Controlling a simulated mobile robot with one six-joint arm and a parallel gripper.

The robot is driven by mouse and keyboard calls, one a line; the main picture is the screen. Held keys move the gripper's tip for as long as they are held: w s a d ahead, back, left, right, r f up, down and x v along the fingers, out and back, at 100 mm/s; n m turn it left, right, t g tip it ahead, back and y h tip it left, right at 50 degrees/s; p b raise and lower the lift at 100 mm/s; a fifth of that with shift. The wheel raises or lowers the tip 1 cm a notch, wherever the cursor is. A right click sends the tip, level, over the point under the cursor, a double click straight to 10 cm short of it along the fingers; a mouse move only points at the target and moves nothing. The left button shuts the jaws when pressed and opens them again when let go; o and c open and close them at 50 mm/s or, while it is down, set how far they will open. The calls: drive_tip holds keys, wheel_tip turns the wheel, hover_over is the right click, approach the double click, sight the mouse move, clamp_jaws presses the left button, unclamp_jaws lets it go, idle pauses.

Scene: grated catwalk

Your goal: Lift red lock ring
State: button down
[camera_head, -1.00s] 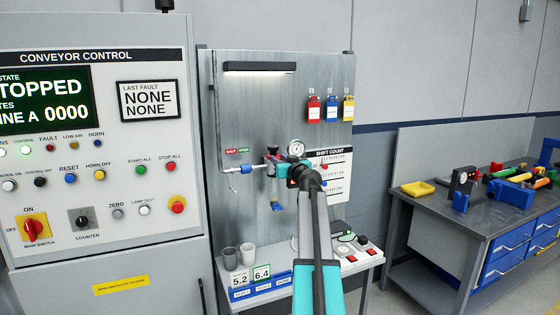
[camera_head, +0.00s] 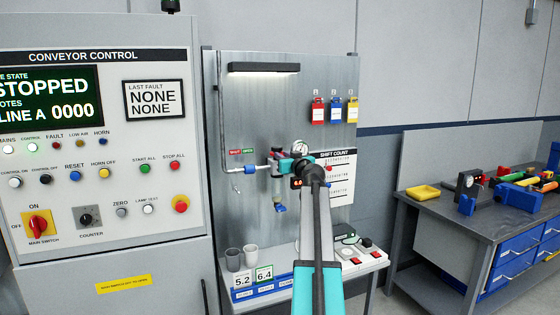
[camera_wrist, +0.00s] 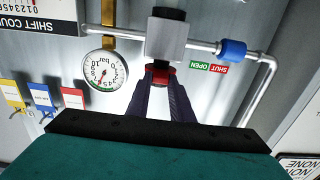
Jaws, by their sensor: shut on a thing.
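The red lock ring (camera_wrist: 159,70) shows in the wrist view, just under the grey block of the regulator (camera_wrist: 168,42). The two dark fingers of my gripper (camera_wrist: 159,82) are shut on the ring, one on each side. The fingers cover part of it. A round pressure gauge (camera_wrist: 104,70) is beside the block.
A pipe (camera_wrist: 262,95) with a blue collar (camera_wrist: 233,50) runs close to the regulator. The control cabinet (camera_head: 100,240) stands left, a workbench (camera_head: 470,222) right.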

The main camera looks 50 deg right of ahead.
drive_tip(key=c, duration=1.6)
unclamp_jaws()
drive_tip(key=shift+r, duration=0.35)
drive_tip(key=shift+o, duration=0.2)
drive_tip(key=shift+f, duration=0.1)
drive_tip(key=shift+s, duration=0.1)
drive_tip(key=b+v, duration=0.3)
drive_tip(key=v, duration=1)
drive_tip(key=shift+s+a+b, duration=0.2)
drive_tip(key=shift+s+b, duration=0.05)
drive_tip(key=shift+b, duration=0.15)
